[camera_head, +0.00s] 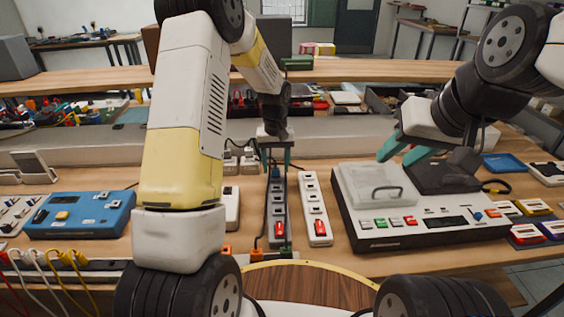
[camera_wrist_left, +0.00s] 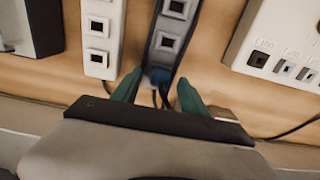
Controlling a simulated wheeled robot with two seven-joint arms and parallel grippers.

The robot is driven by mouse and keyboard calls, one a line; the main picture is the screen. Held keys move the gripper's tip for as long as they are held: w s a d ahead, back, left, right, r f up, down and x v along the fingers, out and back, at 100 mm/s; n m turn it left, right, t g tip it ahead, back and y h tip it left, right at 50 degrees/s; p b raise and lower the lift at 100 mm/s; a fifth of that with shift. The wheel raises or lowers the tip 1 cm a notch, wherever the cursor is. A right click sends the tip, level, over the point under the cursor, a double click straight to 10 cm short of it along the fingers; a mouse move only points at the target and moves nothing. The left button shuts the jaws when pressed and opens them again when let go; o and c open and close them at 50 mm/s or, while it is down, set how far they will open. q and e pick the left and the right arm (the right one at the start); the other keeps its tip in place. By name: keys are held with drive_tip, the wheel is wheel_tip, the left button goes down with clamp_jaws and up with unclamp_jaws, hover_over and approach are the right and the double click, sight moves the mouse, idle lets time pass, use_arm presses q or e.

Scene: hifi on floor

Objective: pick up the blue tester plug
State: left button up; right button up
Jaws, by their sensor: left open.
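My left gripper (camera_head: 277,163) points down over that end. The plug's lower part is hidden. My right gripper (camera_head: 394,160) is open and empty above the tester box at right.
A white power strip (camera_head: 314,208) with a red switch lies close to the right of the dark one. A white-and-black tester box (camera_head: 425,225) stands further right, a blue box (camera_head: 80,214) at left. Cables run near the strips.

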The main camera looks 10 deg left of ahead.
use_arm(q)
drive_tip(key=shift+f, duration=0.9)
drive_tip(key=shift+c, duration=0.4)
clamp_jaws()
drive_tip(key=shift+r, duration=0.15)
